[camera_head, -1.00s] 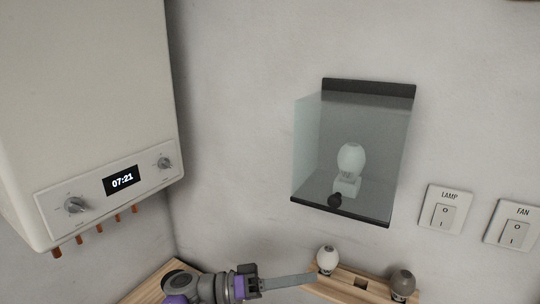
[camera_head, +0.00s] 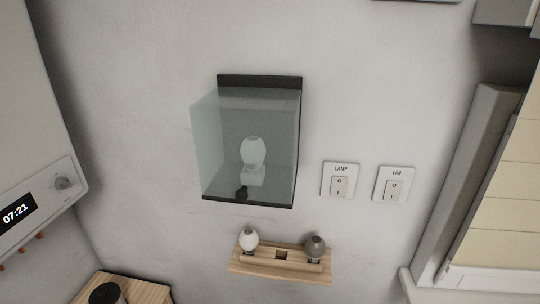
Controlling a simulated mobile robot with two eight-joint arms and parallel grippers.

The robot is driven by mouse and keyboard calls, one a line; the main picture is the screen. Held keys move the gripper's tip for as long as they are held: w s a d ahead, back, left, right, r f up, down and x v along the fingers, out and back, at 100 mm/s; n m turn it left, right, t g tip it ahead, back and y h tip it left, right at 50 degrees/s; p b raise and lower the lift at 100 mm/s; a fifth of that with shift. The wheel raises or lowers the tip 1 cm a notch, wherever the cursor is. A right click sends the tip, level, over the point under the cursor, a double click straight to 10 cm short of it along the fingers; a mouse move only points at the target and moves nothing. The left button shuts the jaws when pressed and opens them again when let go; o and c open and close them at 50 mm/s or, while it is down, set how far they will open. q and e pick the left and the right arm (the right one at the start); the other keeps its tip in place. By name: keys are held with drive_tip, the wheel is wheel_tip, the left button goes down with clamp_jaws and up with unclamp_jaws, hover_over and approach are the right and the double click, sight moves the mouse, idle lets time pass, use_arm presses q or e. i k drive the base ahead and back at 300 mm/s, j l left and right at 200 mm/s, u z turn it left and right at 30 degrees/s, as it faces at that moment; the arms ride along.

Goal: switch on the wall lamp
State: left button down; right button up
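The wall lamp is a pale bulb (camera_head: 253,152) in a white socket inside a glass box (camera_head: 208,145) with dark top and bottom edges, fixed to the wall. The bulb looks unlit. Neither of my grippers shows in the current view.
A switch marked FAN (camera_head: 393,185) is beside the LAMP switch. Below, a wooden shelf (camera_head: 280,275) holds a white bulb (camera_head: 249,239) and a grey bulb (camera_head: 315,246). A boiler (camera_head: 30,110) is at the left, a window frame (camera_head: 478,165) at the right.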

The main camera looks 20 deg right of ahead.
sight(339, 184)
drive_tip(key=z, duration=1.25)
